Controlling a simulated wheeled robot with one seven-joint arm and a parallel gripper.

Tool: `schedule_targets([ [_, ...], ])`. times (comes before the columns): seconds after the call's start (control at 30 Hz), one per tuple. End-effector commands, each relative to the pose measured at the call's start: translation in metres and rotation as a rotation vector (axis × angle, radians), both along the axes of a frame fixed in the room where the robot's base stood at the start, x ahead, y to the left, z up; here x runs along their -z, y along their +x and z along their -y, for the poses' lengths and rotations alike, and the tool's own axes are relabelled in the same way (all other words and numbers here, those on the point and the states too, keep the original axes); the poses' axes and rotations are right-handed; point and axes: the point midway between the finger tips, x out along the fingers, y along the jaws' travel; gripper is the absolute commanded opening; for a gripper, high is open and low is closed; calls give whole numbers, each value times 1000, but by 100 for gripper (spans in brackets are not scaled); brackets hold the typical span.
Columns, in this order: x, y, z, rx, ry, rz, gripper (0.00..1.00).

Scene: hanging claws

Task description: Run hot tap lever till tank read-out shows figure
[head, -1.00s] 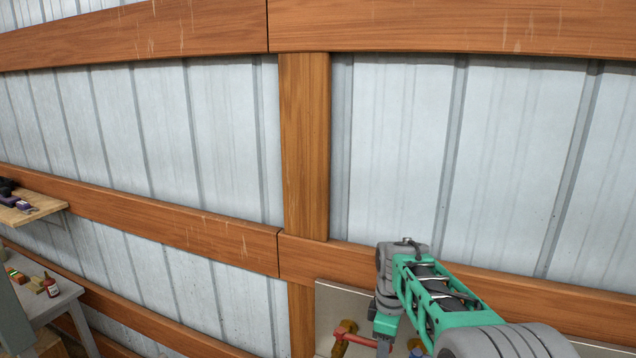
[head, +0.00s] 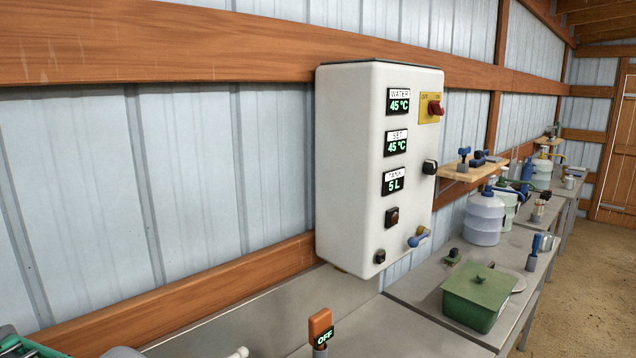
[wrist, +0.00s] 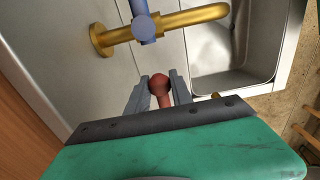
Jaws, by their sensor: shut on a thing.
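In the wrist view, my gripper (wrist: 159,79) is shut on a red lever with a round knob (wrist: 160,86), beside a steel sink. A brass tap (wrist: 185,20) with a blue lever (wrist: 143,28) is just beyond the fingertips. A white wall box (head: 350,160) in the head view carries the read-outs. The tank read-out (head: 395,182) shows 5 L. The water read-out (head: 398,101) and the set read-out (head: 396,142) both show 45 °C. The red lever and my fingers are out of the head view.
The sink basin (wrist: 232,50) is to the right in the wrist view. In the head view, an orange switch handle reading OFF (head: 320,328) stands at the bottom. A green lidded box (head: 478,298) and blue-tinted water jugs (head: 484,218) are on benches to the right.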

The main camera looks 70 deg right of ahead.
Motion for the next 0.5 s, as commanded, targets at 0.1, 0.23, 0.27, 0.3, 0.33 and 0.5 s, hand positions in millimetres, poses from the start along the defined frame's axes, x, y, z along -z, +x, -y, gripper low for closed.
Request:
schedule_targets([
  [0.1, 0, 0, 0, 0, 0, 0, 4],
  [0.23, 0, 0, 0, 0, 0, 0, 4],
  [0.27, 0, 0, 0, 0, 0, 0, 4],
  [0.3, 0, 0, 0, 0, 0, 0, 4],
  [0.33, 0, 0, 0, 0, 0, 0, 4],
  [0.5, 0, -2, -4, -2, 0, 0, 4],
])
